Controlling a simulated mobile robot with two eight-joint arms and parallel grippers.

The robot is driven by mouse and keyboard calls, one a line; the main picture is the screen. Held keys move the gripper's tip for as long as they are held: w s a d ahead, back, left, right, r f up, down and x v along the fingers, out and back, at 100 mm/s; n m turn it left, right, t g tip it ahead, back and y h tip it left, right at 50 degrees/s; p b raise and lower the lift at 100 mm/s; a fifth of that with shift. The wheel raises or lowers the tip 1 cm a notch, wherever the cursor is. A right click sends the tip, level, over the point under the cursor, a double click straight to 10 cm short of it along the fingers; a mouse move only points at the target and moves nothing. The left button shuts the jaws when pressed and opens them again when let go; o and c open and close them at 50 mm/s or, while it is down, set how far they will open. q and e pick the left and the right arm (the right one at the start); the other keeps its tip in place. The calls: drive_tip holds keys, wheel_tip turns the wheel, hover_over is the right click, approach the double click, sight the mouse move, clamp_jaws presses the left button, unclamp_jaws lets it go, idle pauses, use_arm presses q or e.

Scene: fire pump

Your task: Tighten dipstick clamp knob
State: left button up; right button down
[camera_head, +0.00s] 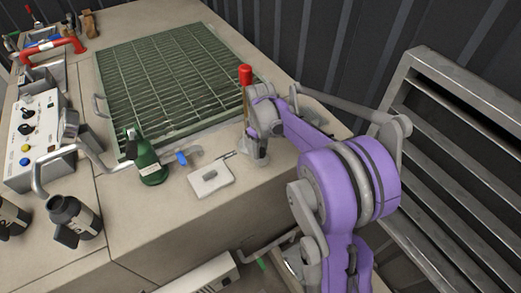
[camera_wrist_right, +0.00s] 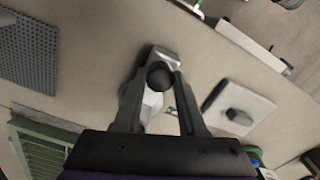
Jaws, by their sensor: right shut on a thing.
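In the right wrist view a dark round knob (camera_wrist_right: 160,75) sits between the two fingers of my right gripper (camera_wrist_right: 163,84). The fingers are shut on it from both sides. Part of a pale grey fitting (camera_wrist_right: 151,103) shows under the knob. In the head view my right gripper (camera_head: 254,128) points down at the grey clamp base (camera_head: 256,155), next to an upright dipstick with a red handle (camera_head: 245,75). The knob is hidden there by the gripper. My left gripper is not in view.
A green grating (camera_head: 175,75) lies behind to the left. A white plate with a small grey knob (camera_head: 211,178), a blue-handled valve (camera_head: 182,158) and a green bottle (camera_head: 147,158) are left of the gripper. A control box (camera_head: 35,140) stands at far left.

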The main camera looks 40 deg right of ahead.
sight(261, 150)
drive_tip(key=m, duration=0.5)
drive_tip(key=shift+m+b, duration=0.4)
drive_tip(key=m, duration=0.5)
drive_tip(key=shift+m+b, duration=0.3)
drive_tip(key=shift+c, duration=2.4)
unclamp_jaws()
drive_tip(key=shift+r, duration=0.1)
wheel_tip(261, 150, up, 11)
drive_tip(key=shift+f+p, duration=0.2)
drive_tip(key=shift+p, duration=0.2)
